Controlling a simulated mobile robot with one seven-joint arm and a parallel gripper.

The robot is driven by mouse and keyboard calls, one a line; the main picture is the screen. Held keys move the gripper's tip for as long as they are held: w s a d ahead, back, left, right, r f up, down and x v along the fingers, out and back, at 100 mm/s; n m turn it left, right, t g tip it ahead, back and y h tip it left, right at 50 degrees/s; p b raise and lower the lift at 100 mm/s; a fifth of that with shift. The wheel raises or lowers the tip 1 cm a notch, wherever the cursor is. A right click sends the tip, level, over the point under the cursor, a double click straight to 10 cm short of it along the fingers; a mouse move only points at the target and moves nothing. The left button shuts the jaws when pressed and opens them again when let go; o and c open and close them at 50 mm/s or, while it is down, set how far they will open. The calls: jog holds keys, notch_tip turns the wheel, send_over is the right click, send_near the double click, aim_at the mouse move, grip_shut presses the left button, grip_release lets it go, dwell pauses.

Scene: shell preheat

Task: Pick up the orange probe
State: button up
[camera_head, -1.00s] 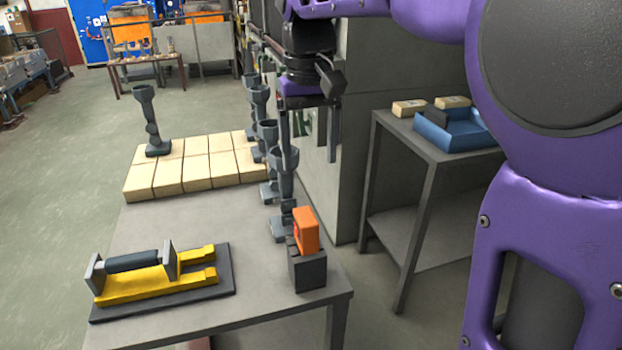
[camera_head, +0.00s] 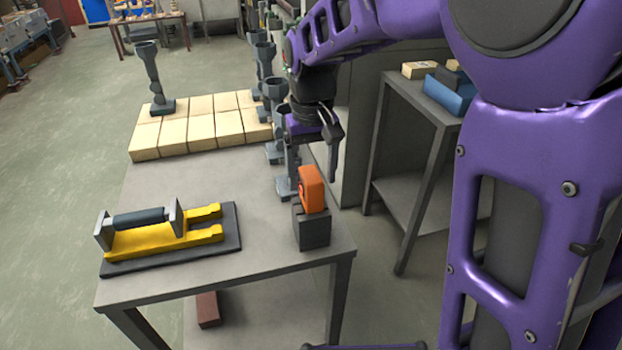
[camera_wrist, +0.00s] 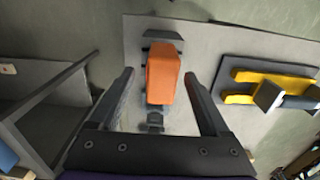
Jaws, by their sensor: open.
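The orange probe (camera_head: 312,189) stands upright in a dark grey holder (camera_head: 311,229) at the right front corner of the grey table (camera_head: 190,299). In the wrist view the probe (camera_wrist: 162,74) lies between the two fingers, a little beyond their tips, with the holder (camera_wrist: 162,37) partly hidden behind it. My gripper (camera_head: 312,172) is open and empty, pointing down behind and above the probe in the head view. In the wrist view its fingers (camera_wrist: 158,80) are spread wide on either side, apart from the probe.
A yellow fixture (camera_head: 165,237) on a dark plate lies left of the probe. Grey stands (camera_head: 266,88) line the table's right edge behind it. Pale blocks (camera_head: 200,127) cover the far end. A side table with a blue tray (camera_head: 447,95) stands to the right.

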aim_at(311, 205)
notch_tip(311, 205, down, 4)
jog(key=shift+a+f, duration=0.1)
jog(key=shift+f, duration=0.05)
grip_shut()
dwell(0.4)
